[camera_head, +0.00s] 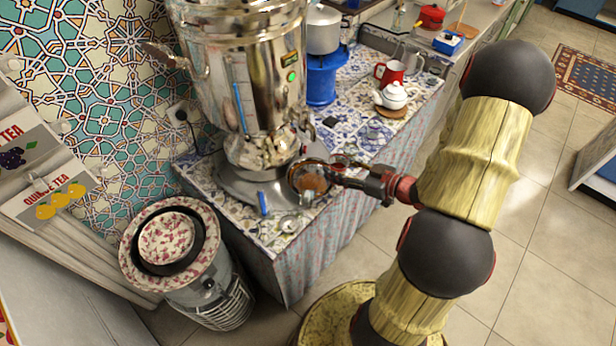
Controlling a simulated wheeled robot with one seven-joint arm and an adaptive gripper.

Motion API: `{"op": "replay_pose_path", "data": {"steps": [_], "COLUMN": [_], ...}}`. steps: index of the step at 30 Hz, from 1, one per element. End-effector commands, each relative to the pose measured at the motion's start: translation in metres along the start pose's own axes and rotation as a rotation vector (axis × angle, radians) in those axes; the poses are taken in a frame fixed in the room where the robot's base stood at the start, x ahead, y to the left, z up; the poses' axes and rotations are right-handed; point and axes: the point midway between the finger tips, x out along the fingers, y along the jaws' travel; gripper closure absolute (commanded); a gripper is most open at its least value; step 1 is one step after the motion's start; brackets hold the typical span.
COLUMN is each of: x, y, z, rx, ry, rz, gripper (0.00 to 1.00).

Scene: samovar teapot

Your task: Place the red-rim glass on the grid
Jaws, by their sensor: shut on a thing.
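My gripper (338,174) is at the samovar's right front, low by the counter top. It is shut on a small round thing (311,180) with a brownish inside, which looks like the red-rim glass. A red rim cannot be made out at this size. The samovar (255,80) is a tall shiny metal urn on a grey base (240,190), just left of my gripper. I cannot tell the grid apart near the samovar's foot. Whether the held thing touches anything below it cannot be told.
Small glass or metal things (290,223) lie at the counter's front corner, near a blue stick (263,203). A white teapot (391,96), a red mug (387,73) and a blue stand (321,80) are farther back. A heater (205,285) with a patterned plate stands on the floor at left.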

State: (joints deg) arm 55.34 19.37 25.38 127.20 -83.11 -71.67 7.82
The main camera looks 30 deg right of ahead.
Motion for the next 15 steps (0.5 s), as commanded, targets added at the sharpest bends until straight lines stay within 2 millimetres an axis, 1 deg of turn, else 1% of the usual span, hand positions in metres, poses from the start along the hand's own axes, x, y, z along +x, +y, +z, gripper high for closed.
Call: {"op": "replay_pose_path", "data": {"steps": [1, 8, 9, 15], "x": [0.014, 0.066, 0.074, 0.105], "y": [0.001, 0.012, 0.013, 0.020], "z": [0.005, 0.011, 0.017, 0.038], "rx": [-0.001, -0.002, 0.001, 0.001], "ry": [0.000, 0.001, 0.000, 0.000], "rz": [-0.007, -0.006, -0.005, -0.003], "gripper": [0.88, 0.88, 0.88, 0.88]}}
